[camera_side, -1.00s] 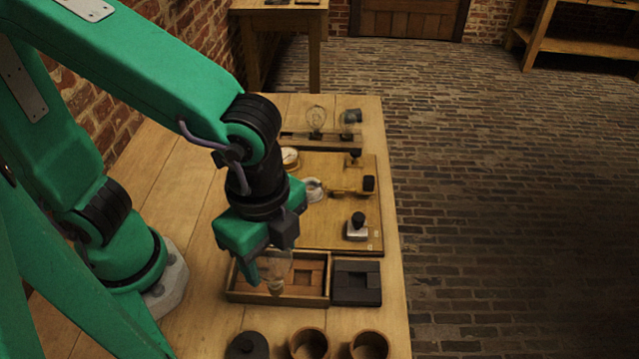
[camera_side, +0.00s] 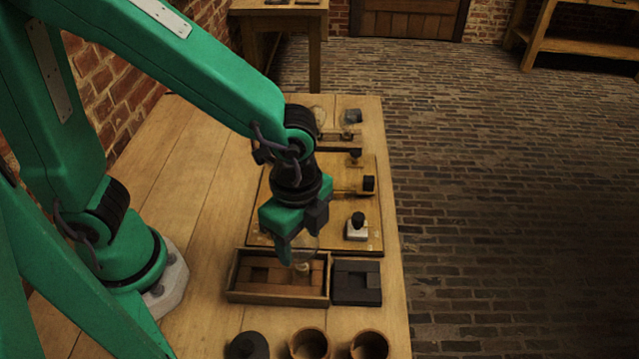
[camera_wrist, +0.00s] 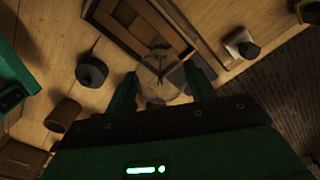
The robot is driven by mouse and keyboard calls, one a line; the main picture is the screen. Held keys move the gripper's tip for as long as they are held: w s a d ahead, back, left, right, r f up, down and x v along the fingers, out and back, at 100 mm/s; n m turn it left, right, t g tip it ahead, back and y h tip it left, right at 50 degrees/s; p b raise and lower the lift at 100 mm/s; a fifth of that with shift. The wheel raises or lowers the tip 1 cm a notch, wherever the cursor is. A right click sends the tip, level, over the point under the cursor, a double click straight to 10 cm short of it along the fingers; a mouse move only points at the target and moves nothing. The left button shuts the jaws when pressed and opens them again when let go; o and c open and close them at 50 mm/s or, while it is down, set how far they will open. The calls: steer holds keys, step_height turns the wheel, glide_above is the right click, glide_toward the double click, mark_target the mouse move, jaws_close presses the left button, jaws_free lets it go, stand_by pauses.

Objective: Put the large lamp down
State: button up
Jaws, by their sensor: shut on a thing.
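The large lamp (camera_side: 303,266) is a clear glass bulb with a pale base. My gripper (camera_side: 292,252) is shut on it, and the lamp hangs base down over the far right part of the wooden tray (camera_side: 235,275). In the wrist view the glass (camera_wrist: 160,72) shows between my two fingers (camera_wrist: 163,85). I cannot tell whether the lamp's base touches anything. The tray has wooden blocks and a darker recess inside.
A dark block (camera_side: 357,282) sits right of the tray. A switch (camera_side: 357,227) stands on the board (camera_side: 372,240) behind. Two wooden jars (camera_side: 310,343) and a dark lid (camera_side: 248,345) are in front. Glass bulbs (camera_side: 318,114) stand at the back. The left tabletop is clear.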

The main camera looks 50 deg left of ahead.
steer(key=shift+f, duration=1.55)
steer(key=shift+f, duration=0.15)
steer(key=o, duration=1.1)
step_height(320, 180, up, 12)
steer(key=shift+r, duration=0.2)
